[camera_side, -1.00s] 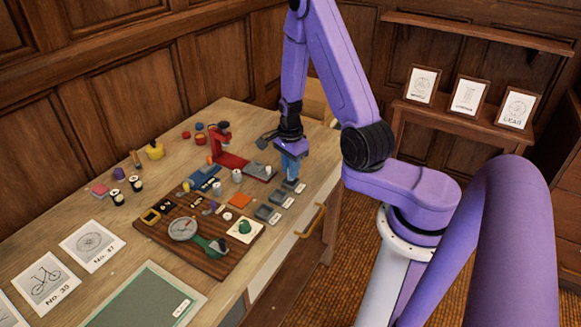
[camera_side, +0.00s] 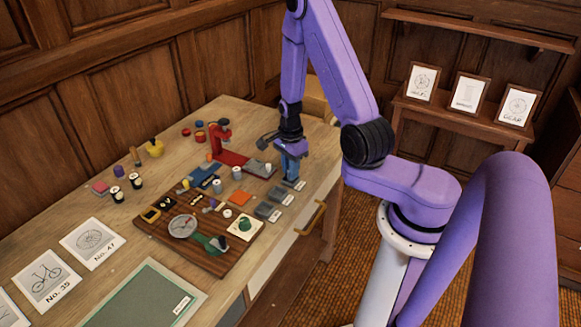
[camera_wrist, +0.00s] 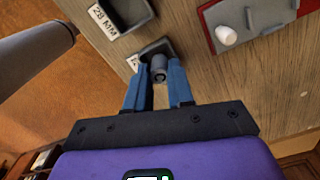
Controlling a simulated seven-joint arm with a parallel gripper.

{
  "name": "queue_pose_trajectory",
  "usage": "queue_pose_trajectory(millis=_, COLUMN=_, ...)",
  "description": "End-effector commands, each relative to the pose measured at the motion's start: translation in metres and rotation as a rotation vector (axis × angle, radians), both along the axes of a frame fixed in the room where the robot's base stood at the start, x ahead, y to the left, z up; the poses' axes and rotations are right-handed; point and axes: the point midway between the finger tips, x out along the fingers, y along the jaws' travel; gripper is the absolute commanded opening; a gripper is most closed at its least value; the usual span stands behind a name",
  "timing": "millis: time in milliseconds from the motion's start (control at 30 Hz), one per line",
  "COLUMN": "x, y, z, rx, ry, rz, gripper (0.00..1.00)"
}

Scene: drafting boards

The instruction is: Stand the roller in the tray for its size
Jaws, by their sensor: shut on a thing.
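My gripper (camera_wrist: 160,88) has its two blue fingers shut on a small grey roller (camera_wrist: 159,68), seen end-on in the wrist view. The roller is at a grey tray (camera_wrist: 153,47) with a white label mostly hidden by the fingers. I cannot tell whether the roller's foot touches the tray floor. A second grey tray (camera_wrist: 126,14) has a label reading 28 MM. In the side view my gripper (camera_side: 290,178) is low over the far end of the row of trays, and the roller is hidden there. Two nearer trays (camera_side: 276,196) (camera_side: 263,211) are visible.
A red stand (camera_side: 228,157) with a grey block is just left of my gripper. A wooden board (camera_side: 160,229) holds a dial and small parts. Several pots and spools stand farther left.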

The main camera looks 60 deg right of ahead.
Motion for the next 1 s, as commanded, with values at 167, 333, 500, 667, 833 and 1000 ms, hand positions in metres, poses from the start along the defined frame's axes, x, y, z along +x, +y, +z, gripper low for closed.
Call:
queue_pose_trajectory(millis=167, x=0.0001, y=0.0, z=-0.0001, rx=0.0, ry=0.0, rz=0.0, gripper=0.0)
queue_pose_trajectory(millis=333, x=0.0001, y=0.0, z=-0.0028, rx=0.0, ry=0.0, rz=0.0, gripper=0.0)
queue_pose_trajectory(millis=500, x=0.0001, y=0.0, z=-0.0068, rx=0.0, ry=0.0, rz=0.0, gripper=0.0)
queue_pose_trajectory(millis=667, x=0.0001, y=0.0, z=-0.0079, rx=0.0, ry=0.0, rz=0.0, gripper=0.0)
queue_pose_trajectory(millis=833, x=0.0002, y=-0.0002, z=-0.0078, rx=0.0, ry=0.0, rz=0.0, gripper=0.39)
queue_pose_trajectory(millis=1000, x=0.0002, y=-0.0002, z=-0.0077, rx=0.0, ry=0.0, rz=0.0, gripper=0.52)
